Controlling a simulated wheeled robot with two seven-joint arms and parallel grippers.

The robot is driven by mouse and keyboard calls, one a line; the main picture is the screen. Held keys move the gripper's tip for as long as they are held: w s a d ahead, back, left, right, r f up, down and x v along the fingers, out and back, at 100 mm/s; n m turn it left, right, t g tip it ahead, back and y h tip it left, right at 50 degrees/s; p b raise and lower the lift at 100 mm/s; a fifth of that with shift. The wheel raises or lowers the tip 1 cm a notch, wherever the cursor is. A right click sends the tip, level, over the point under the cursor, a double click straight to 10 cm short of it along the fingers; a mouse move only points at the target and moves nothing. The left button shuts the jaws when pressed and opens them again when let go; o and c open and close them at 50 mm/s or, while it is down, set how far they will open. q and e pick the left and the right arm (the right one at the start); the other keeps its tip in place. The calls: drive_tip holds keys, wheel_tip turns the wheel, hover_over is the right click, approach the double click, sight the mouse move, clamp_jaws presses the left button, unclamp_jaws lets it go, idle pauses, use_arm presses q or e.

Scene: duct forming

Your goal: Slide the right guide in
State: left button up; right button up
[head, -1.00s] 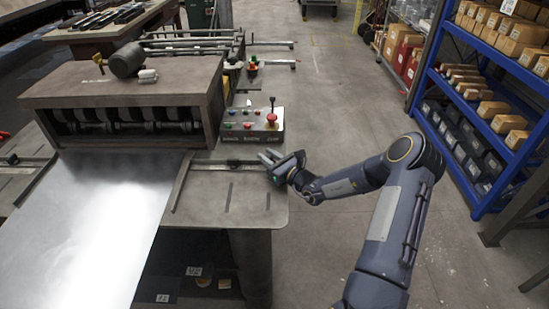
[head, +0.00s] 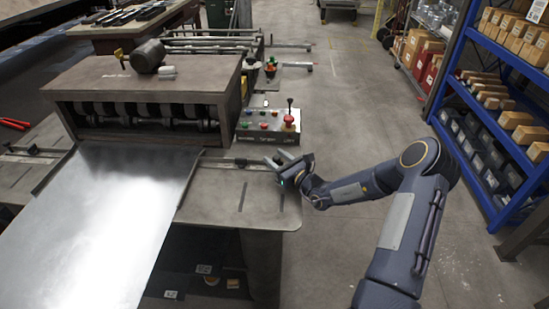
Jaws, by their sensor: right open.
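The right guide (head: 190,181) is a thin dark bar at the right edge of the shiny metal sheet (head: 105,225). Its crossbar (head: 222,162) runs to the right along the table, with a small dark clamp (head: 240,163) on it. My right gripper (head: 277,158) is open and empty at the right end of the crossbar, its fingers pointing left. I cannot tell whether the fingers touch the bar. The left guide (head: 45,172) is on the sheet's other side. My left gripper is out of view.
The roller machine (head: 150,83) stands behind the sheet. A control box (head: 262,124) with a red button and a lever is close behind my right gripper. The grey table (head: 225,205) ends just right of it. A blue shelf (head: 470,95) stands at the right.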

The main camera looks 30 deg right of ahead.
drive_tip(key=b+v, duration=0.1)
drive_tip(key=v, duration=0.5)
drive_tip(key=shift+s, duration=0.4)
